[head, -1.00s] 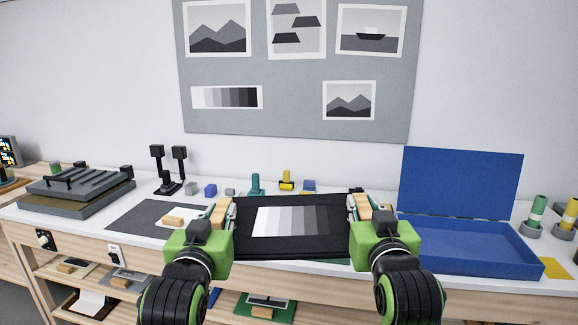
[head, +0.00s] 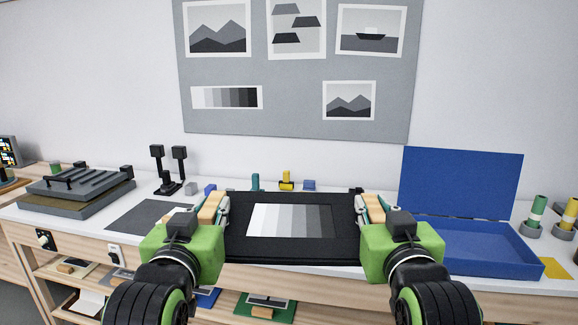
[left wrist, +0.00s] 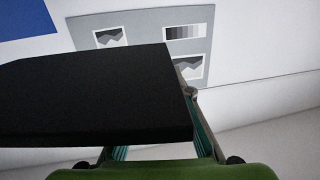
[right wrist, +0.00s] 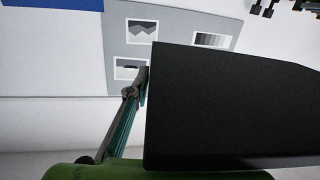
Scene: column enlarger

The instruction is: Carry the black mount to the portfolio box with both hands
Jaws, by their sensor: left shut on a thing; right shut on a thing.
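The black mount (head: 290,248) is a flat black board with a strip of grey tones on its face. It is held between my two grippers, in front of the bench's front edge. My left gripper (head: 222,212) is shut on its left edge and my right gripper (head: 364,212) is shut on its right edge. The mount's dark underside fills much of the left wrist view (left wrist: 100,100) and the right wrist view (right wrist: 220,110). The blue portfolio box (head: 480,262) stands open on the bench at the right, its lid (head: 462,183) upright behind it.
A dark mat (head: 140,216) lies on the bench at the left, by a grey trimmer-like device (head: 75,188). Small blocks and a yellow item (head: 286,181) stand along the back. Green and yellow rolls (head: 538,212) stand right of the box. Shelves are below.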

